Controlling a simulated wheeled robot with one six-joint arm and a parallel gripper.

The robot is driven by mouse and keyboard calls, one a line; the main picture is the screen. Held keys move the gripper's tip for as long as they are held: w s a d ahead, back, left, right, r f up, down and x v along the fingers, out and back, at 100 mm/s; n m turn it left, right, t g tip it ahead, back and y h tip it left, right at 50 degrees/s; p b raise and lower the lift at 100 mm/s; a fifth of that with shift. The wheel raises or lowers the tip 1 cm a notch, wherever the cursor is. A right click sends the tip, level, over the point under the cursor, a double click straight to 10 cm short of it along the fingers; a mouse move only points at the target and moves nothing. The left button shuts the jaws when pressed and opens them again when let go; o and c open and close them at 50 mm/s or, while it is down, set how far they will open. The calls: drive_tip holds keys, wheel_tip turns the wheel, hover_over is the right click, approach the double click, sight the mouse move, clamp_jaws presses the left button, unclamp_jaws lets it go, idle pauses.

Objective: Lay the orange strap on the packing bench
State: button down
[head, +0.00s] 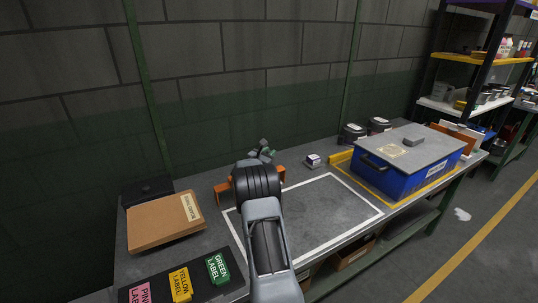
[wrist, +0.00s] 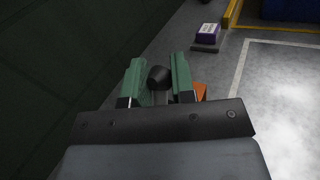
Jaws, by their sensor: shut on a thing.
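The orange strap (head: 222,193) shows as two orange pieces, one on each side of my wrist, with its middle hidden behind the arm. In the wrist view a small part of the strap (wrist: 201,92) shows right of the fingers. My gripper (head: 265,153) is over the rear of the packing bench (head: 190,242). In the wrist view the green fingers of my gripper (wrist: 157,84) are shut on a dark round knob (wrist: 158,76), which appears to belong to the strap. I cannot tell whether the strap touches the bench.
A white-outlined area (head: 338,205) on the bench is bare where visible. A blue bin (head: 400,177) with a grey lid stands right. A small purple-white box (head: 313,161) lies behind. A brown folder (head: 164,224) and a label board (head: 205,292) lie left. The wall is close behind.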

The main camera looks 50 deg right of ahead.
drive_tip(key=shift+f+b, duration=0.15)
drive_tip(key=shift+b, duration=0.4)
drive_tip(key=shift+w+a+f+h+b, duration=0.1)
drive_tip(key=shift+a+h+b, duration=0.15)
drive_tip(key=shift+b, duration=0.4)
drive_tip(key=b, duration=0.2)
drive_tip(key=shift+w+a+n+h+b, duration=0.1)
drive_tip(key=shift+a+n+h+b, duration=0.2)
drive_tip(key=shift+n+h, duration=0.1)
drive_tip(key=shift+a+r, duration=0.1)
drive_tip(key=shift+r, duration=0.35)
drive_tip(key=c, duration=0.9)
unclamp_jaws()
drive_tip(key=shift+c, duration=0.2)
drive_tip(key=b+v, duration=0.1)
drive_tip(key=v, duration=1.2)
drive_tip(key=shift+a+f+b, duration=0.25)
drive_tip(key=shift+a+b, duration=0.05)
drive_tip(key=shift+b, duration=0.05)
drive_tip(key=shift+t, duration=0.3)
